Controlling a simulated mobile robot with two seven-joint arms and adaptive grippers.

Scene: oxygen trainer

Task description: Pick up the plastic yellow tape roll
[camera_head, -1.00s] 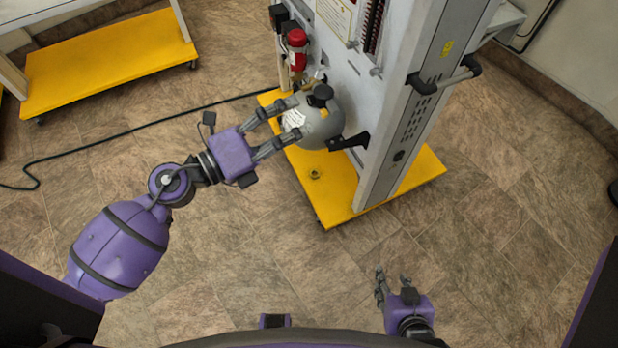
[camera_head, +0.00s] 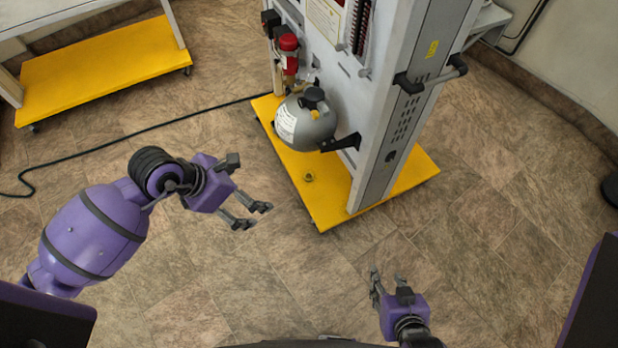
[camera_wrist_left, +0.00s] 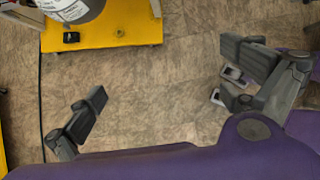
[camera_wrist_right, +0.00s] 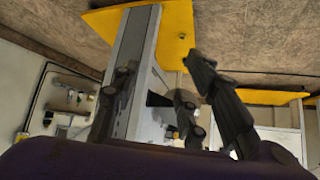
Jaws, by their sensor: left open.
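A small yellow ring (camera_head: 308,177), seemingly the tape roll, lies on the yellow base (camera_head: 335,208) of the trainer, in front of the grey cylinder (camera_head: 304,124). It is too small to show detail. My left gripper (camera_head: 258,214) is open and empty, to the left of the base and apart from the ring. In the left wrist view its fingers (camera_wrist_left: 163,72) are wide apart over bare floor, with the yellow base beyond. My right gripper (camera_head: 386,277) is open and empty, low over the floor to the right and in front of the base.
The trainer's tall grey panel (camera_head: 417,110) rises from the base's right side. A black bracket (camera_head: 341,143) sticks out beside the cylinder. A dark cable (camera_head: 110,138) runs across the floor. Another yellow-based cart (camera_head: 105,65) stands at the back left. The front floor is clear.

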